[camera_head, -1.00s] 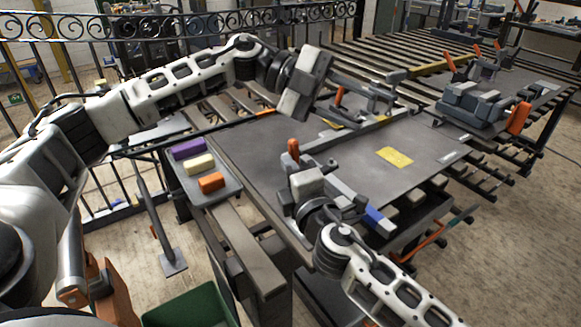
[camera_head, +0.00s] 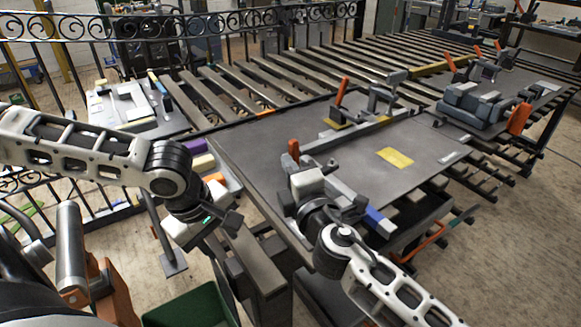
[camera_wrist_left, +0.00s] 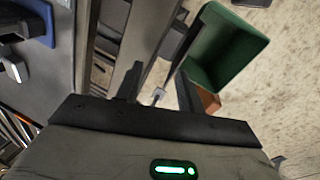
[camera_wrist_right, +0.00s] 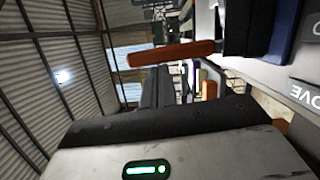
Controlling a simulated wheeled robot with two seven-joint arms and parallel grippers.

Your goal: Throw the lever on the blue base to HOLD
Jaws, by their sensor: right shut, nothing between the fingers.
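The blue base (camera_head: 378,221) is at the near edge of the grey table, partly hidden by my right arm. An upright orange lever (camera_head: 293,150) shows behind my right gripper. In the right wrist view an orange lever (camera_wrist_right: 170,53) extends left from a dark mount beside the blue base (camera_wrist_right: 283,35). A label reading MOVE (camera_wrist_right: 318,97) is upside down; another label is cut off. My right gripper (camera_wrist_right: 160,85) is shut and empty, close beside the lever; contact cannot be told. My left gripper (camera_wrist_left: 158,92) appears open and empty, pointing down left of the table.
Another orange lever (camera_head: 341,92) stands farther back on the table, near a yellow plate (camera_head: 395,157). A fixture with orange handles (camera_head: 475,103) is at the right. A green bin (camera_head: 190,308) is below my left gripper. A tray with coloured blocks is partly hidden by my left arm.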

